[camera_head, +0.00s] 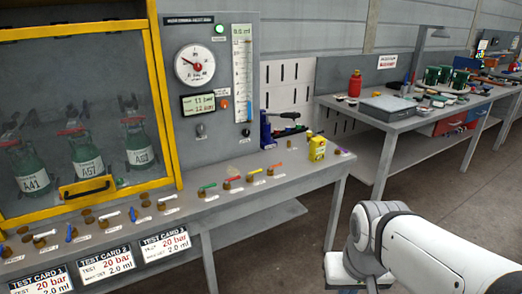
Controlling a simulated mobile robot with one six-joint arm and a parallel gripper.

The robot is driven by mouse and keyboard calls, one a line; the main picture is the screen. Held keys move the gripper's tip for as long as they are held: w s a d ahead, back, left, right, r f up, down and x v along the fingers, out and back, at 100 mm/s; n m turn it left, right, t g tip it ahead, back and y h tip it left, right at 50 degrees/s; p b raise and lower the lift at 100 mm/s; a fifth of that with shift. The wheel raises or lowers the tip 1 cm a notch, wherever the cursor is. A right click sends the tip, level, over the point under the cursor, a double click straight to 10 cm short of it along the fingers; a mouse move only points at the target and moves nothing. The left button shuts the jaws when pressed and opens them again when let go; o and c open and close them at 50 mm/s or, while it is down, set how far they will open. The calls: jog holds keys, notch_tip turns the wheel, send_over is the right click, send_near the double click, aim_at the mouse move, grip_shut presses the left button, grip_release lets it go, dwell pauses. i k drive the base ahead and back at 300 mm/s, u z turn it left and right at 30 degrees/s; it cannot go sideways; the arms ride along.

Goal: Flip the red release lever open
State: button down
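A row of small valves with coloured levers runs along the grey bench top (285,181). A red lever (232,179) sits on a brass fitting between a green lever (208,186) and a yellow lever (254,172). Another reddish-orange lever (275,165) sits farther right. The labels beside them are too small to read, so I cannot tell which is the release lever. My white arm shows at the lower right, well apart from the levers. My gripper's fingers are not visible.
A grey gauge panel (215,150) rises behind the levers. A yellow box (317,149) and a blue vise (267,130) stand to their right. Floor is clear between the bench and a side table (400,122).

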aim_at(238, 177)
jog(key=z, duration=0.1)
jog(key=i, duration=1.4)
jog(key=u, duration=0.55)
jog(key=k, duration=0.8)
jog(key=u, duration=0.15)
jog(key=i, duration=0.85)
jog(key=z, duration=0.05)
